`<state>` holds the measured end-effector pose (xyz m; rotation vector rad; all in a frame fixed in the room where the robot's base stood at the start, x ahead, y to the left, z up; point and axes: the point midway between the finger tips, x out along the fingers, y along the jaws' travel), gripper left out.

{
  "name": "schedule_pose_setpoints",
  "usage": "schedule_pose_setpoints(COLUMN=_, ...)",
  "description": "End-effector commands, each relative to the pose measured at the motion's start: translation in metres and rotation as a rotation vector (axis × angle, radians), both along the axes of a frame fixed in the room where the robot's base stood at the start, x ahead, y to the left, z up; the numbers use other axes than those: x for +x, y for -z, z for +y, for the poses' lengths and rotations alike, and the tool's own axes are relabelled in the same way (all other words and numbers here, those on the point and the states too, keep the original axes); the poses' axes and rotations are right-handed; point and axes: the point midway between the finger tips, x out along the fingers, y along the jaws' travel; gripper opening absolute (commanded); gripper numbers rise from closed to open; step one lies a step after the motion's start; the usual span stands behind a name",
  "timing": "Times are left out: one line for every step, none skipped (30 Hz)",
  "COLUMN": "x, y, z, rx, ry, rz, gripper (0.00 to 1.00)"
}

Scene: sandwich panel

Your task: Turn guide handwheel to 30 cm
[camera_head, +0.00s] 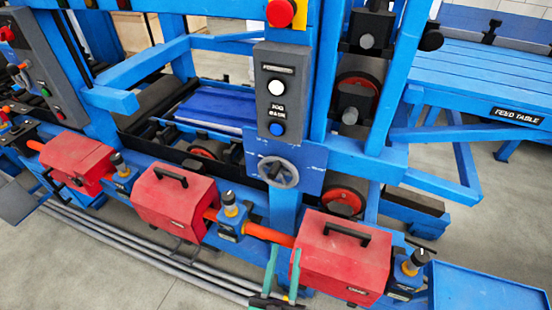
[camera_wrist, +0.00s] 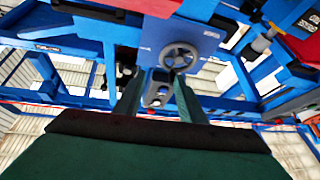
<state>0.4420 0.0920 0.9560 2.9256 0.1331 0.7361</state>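The guide handwheel (camera_head: 278,172) is a grey spoked wheel on a blue plate below the push-button box. It also shows in the wrist view (camera_wrist: 180,57), above and slightly right of the gap between my fingers. A faint scale is marked on the plate around it, but the numbers and the wheel's setting are too small to read. My gripper (camera_head: 283,250) has two green fingers pointing up, below the handwheel and apart from it. In the wrist view the fingers (camera_wrist: 159,82) stand apart with nothing between them.
Red covers (camera_head: 187,205) with black handles stand in a row along the front, one (camera_head: 340,255) just right of my gripper. The grey button box (camera_head: 278,92) hangs above the wheel. A blue feed table (camera_head: 480,85) is at the right. Grey pipes (camera_head: 150,250) run low at the front.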

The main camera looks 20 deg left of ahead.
Motion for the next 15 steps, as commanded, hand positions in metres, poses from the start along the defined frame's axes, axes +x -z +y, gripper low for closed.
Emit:
schedule_pose_setpoints(x=0.015, y=-0.013, z=0.011, rx=0.010, ry=0.000, rz=-0.050, gripper=0.36)
schedule_pose_setpoints(x=0.022, y=-0.019, z=0.016, rx=0.013, ry=0.002, rz=-0.074, gripper=0.36)
schedule_pose_setpoints(x=0.031, y=-0.029, z=0.024, rx=0.020, ry=0.008, rz=-0.107, gripper=0.36)
schedule_pose_setpoints(x=0.037, y=-0.035, z=0.029, rx=0.024, ry=0.011, rz=-0.130, gripper=0.36)
schedule_pose_setpoints(x=0.043, y=-0.042, z=0.035, rx=0.030, ry=0.015, rz=-0.151, gripper=0.36)
schedule_pose_setpoints(x=0.051, y=-0.050, z=0.042, rx=0.037, ry=0.021, rz=-0.177, gripper=0.36)
schedule_pose_setpoints(x=0.056, y=-0.056, z=0.047, rx=0.043, ry=0.025, rz=-0.195, gripper=0.36)
schedule_pose_setpoints(x=0.060, y=-0.062, z=0.051, rx=0.048, ry=0.031, rz=-0.211, gripper=0.36)
schedule_pose_setpoints(x=0.066, y=-0.069, z=0.057, rx=0.054, ry=0.035, rz=-0.229, gripper=0.36)
schedule_pose_setpoints(x=0.070, y=-0.074, z=0.061, rx=0.062, ry=0.039, rz=-0.242, gripper=0.36)
schedule_pose_setpoints(x=0.073, y=-0.079, z=0.064, rx=0.066, ry=0.044, rz=-0.254, gripper=0.36)
schedule_pose_setpoints(x=0.076, y=-0.083, z=0.068, rx=0.069, ry=0.049, rz=-0.265, gripper=0.36)
schedule_pose_setpoints(x=0.079, y=-0.087, z=0.070, rx=0.074, ry=0.051, rz=-0.272, gripper=0.36)
schedule_pose_setpoints(x=0.080, y=-0.089, z=0.072, rx=0.076, ry=0.054, rz=-0.278, gripper=0.36)
schedule_pose_setpoints(x=0.082, y=-0.092, z=0.074, rx=0.080, ry=0.057, rz=-0.286, gripper=0.36)
